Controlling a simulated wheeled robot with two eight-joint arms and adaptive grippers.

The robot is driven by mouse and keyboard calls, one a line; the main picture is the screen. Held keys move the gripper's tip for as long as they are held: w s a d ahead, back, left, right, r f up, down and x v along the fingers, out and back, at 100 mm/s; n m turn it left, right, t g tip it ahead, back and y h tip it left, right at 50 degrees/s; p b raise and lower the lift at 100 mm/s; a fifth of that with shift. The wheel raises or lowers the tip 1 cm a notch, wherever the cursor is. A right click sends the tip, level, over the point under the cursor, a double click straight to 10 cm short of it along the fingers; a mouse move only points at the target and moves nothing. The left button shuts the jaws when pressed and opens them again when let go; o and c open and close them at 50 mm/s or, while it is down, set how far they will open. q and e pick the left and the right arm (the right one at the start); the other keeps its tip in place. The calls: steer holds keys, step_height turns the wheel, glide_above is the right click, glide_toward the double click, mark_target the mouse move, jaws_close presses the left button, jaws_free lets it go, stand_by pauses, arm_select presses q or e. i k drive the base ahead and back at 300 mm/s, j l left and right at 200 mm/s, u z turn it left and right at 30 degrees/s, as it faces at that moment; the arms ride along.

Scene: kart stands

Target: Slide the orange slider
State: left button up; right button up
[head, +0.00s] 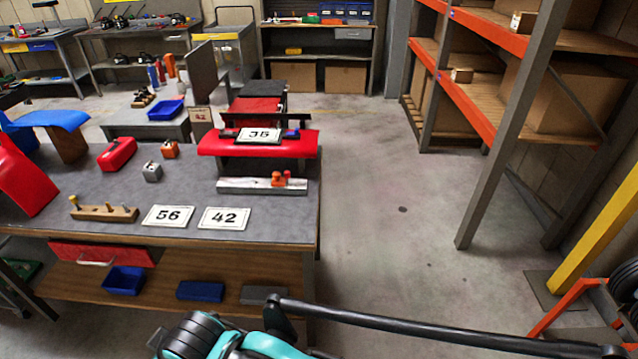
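An orange slider (277,179) sits toward the right part of a pale grey rail block (240,186). Neither of my grippers can be made out in the head view, and nothing touches the slider.
Cards marked 56 (167,216) and 42 (224,218), a wooden peg block (104,211) and a red box (117,154) lie on the bench. Open floor (385,225) stretches right of it, up to orange-beamed shelving (470,107). A yellow post (598,232) stands at far right.

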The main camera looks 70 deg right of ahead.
mark_target(278, 181)
steer(key=k+z, duration=0.1)
steer(key=z, duration=1.75)
